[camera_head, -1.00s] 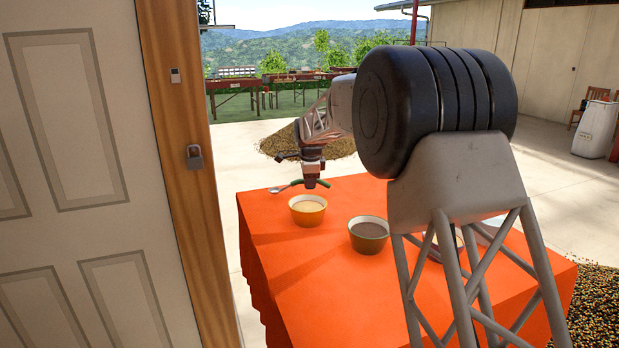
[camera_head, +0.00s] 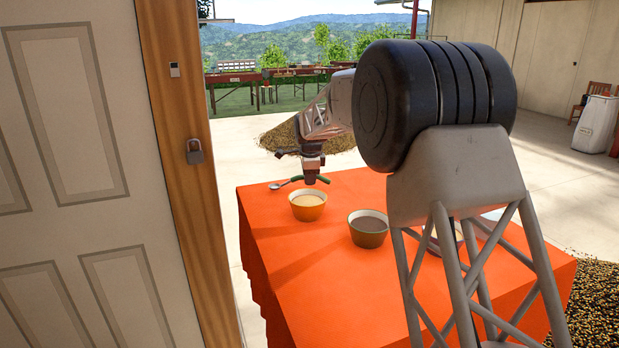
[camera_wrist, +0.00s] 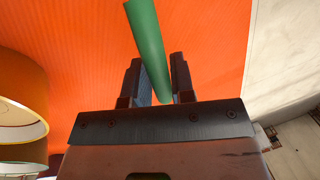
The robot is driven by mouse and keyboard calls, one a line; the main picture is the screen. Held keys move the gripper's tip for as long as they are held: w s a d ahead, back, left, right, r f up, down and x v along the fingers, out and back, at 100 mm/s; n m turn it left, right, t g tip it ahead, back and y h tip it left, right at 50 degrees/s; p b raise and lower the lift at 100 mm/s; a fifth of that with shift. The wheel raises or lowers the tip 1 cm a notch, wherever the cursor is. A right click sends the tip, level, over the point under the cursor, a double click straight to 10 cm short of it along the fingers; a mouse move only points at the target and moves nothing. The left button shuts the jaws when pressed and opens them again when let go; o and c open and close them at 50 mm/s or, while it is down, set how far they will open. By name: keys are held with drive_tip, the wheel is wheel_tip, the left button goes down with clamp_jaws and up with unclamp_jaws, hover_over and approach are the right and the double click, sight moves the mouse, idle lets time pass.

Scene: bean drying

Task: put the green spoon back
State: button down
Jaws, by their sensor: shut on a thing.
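The green spoon has a green handle and a metal bowl end (camera_head: 278,185) at the far left of the table in the head view. My gripper (camera_head: 310,180) points down at the spoon's handle, behind the yellow-cream bowl. In the wrist view the green handle (camera_wrist: 147,45) runs between the two fingers of my gripper (camera_wrist: 158,80), which are shut on it. The spoon's bowl end is outside the wrist view. The spoon is at or close to the tabletop; I cannot tell whether it touches.
An orange-covered table (camera_head: 290,270) carries a bowl of pale contents (camera_head: 307,213) and a bowl of dark contents (camera_head: 368,240). More dishes stand partly hidden behind my arm. A door (camera_head: 70,190) and wooden post (camera_head: 180,170) stand at the left. The table's front left is clear.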

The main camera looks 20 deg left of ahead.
drive_tip(key=shift+f, duration=0.6)
idle(0.3)
drive_tip(key=c, duration=0.9)
unclamp_jaws()
drive_tip(key=shift+r, duration=0.1)
drive_tip(key=shift+s+d+r, duration=0.1)
drive_tip(key=shift+s+r, duration=0.1)
drive_tip(key=shift+r, duration=1.05)
drive_tip(key=shift+s+d+r, duration=0.15)
drive_tip(key=shift+s+r, duration=0.1)
drive_tip(key=shift+r, duration=1)
drive_tip(key=shift+s+d+r, duration=0.1)
drive_tip(key=shift+s+r, duration=0.1)
drive_tip(key=shift+r, duration=1.05)
